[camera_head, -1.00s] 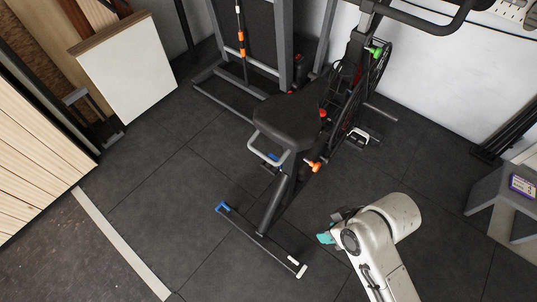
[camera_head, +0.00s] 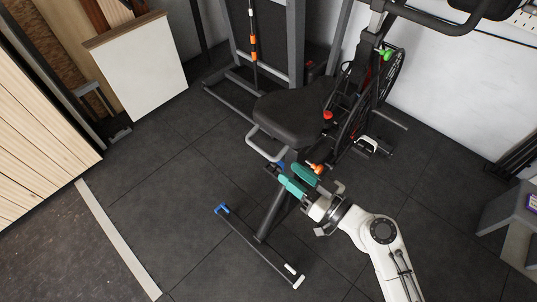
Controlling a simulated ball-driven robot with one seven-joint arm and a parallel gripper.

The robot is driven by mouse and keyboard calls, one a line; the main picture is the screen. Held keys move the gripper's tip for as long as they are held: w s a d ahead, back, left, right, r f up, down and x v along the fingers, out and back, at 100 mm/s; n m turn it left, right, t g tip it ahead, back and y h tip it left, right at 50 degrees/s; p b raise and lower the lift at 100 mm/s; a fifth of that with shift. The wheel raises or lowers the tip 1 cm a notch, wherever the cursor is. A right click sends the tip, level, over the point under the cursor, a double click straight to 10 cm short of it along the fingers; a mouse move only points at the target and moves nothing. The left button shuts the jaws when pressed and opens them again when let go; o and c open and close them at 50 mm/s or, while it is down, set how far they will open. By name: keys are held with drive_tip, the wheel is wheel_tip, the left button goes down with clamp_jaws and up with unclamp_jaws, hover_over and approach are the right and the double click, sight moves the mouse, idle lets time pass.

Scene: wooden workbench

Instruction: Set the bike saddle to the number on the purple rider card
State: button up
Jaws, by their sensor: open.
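The bike saddle (camera_head: 292,118) is black and sits on the exercise bike, upper middle in the head view. A grey handle loop (camera_head: 263,143) is at its rear. An orange knob (camera_head: 313,168) is on the bike frame below the saddle. My gripper (camera_head: 294,178) is open, its teal fingers beside the frame just below the orange knob. I cannot tell whether they touch anything. Any saddle scale is hidden or too small to see.
The bike's rear foot bar (camera_head: 255,240) lies on the dark floor in front. A grey stand (camera_head: 507,210) is at the right. A weight rack (camera_head: 297,45) is behind the bike, and a white board (camera_head: 137,65) leans at the upper left. The floor left of the bike is clear.

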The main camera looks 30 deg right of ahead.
sight(269, 155)
drive_tip(key=p+x, duration=0.2)
drive_tip(key=x, duration=0.6)
drive_tip(key=shift+w, duration=0.25)
drive_tip(key=shift+c, duration=0.2)
clamp_jaws()
